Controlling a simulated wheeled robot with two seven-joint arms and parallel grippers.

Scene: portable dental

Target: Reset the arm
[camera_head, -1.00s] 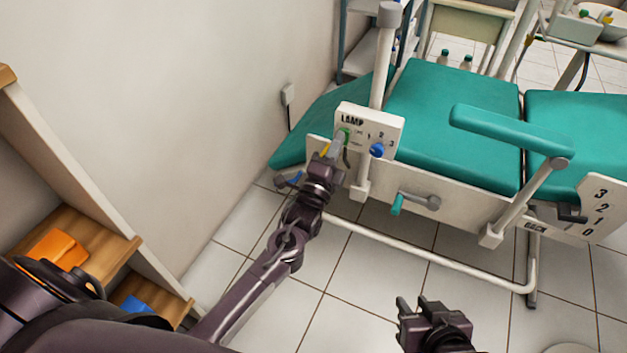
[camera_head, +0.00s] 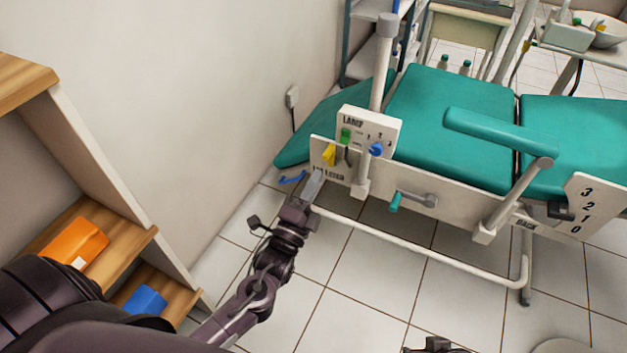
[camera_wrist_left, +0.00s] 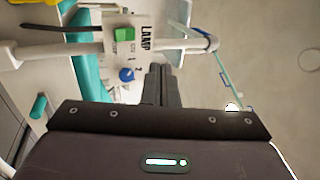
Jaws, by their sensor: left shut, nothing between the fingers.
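My left gripper (camera_head: 312,186) is shut and empty, just below and left of the white LAMP panel (camera_head: 352,118) on the green dental chair. It is apart from the panel's green switch (camera_head: 346,136) and blue knob (camera_head: 376,150). In the left wrist view, the shut fingers (camera_wrist_left: 160,82) point toward the panel, whose green switch (camera_wrist_left: 124,34) and blue knob (camera_wrist_left: 127,75) show beyond them. Only the tip of my right gripper (camera_head: 436,344) shows at the bottom edge; its jaws are mostly cut off.
A yellow lever (camera_head: 329,154) and a blue lever (camera_head: 293,179) are close to the left gripper. A wooden shelf (camera_head: 150,240) with an orange box (camera_head: 75,246) and a blue box (camera_head: 146,299) stands at left. The tiled floor (camera_head: 350,290) below the chair is open.

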